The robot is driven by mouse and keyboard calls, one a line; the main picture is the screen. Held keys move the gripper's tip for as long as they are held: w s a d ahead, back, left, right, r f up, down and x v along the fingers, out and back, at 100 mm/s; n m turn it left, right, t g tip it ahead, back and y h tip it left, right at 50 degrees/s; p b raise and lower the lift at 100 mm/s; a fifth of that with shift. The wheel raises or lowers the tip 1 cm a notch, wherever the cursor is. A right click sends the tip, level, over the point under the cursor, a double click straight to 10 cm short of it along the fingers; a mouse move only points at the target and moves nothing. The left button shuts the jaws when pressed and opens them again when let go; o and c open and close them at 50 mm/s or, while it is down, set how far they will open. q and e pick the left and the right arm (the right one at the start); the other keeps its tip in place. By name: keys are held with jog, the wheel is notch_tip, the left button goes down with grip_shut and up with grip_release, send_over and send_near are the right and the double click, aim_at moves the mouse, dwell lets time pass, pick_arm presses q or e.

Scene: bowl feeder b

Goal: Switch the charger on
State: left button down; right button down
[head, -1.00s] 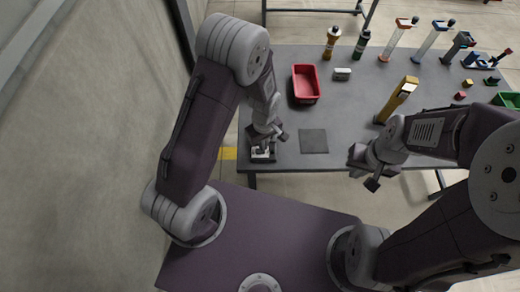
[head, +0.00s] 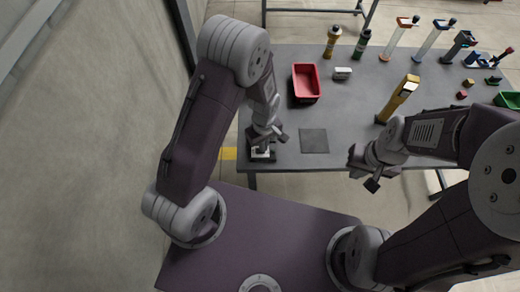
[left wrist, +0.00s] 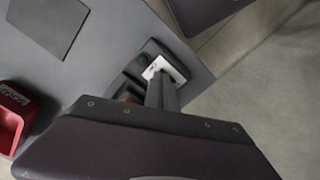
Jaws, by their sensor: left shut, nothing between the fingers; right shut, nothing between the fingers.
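The charger (left wrist: 136,64), a dark block with a white plate (left wrist: 171,66) on it, sits at the front left corner of the grey table. In the head view the white plate (head: 262,155) shows under my left gripper (head: 262,148). My left gripper is shut and empty; in the left wrist view its fingertips (left wrist: 158,84) are at the white plate, and I cannot tell if they touch it. They hide part of the charger, and the switch's position cannot be made out. My right gripper (head: 363,172) is shut and empty, off the table's front edge.
A dark square mat (head: 314,141) lies right of the charger. A red bin (head: 306,82) and a small grey-white block (head: 342,73) lie behind. Bottles and several tools line the back.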

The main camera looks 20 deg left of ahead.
pick_arm(q)
jog(key=shift+f, duration=0.3)
notch_tip(320, 180, up, 7)
jog(key=p, duration=0.6)
dwell(0.4)
jog(key=shift+r, duration=0.1)
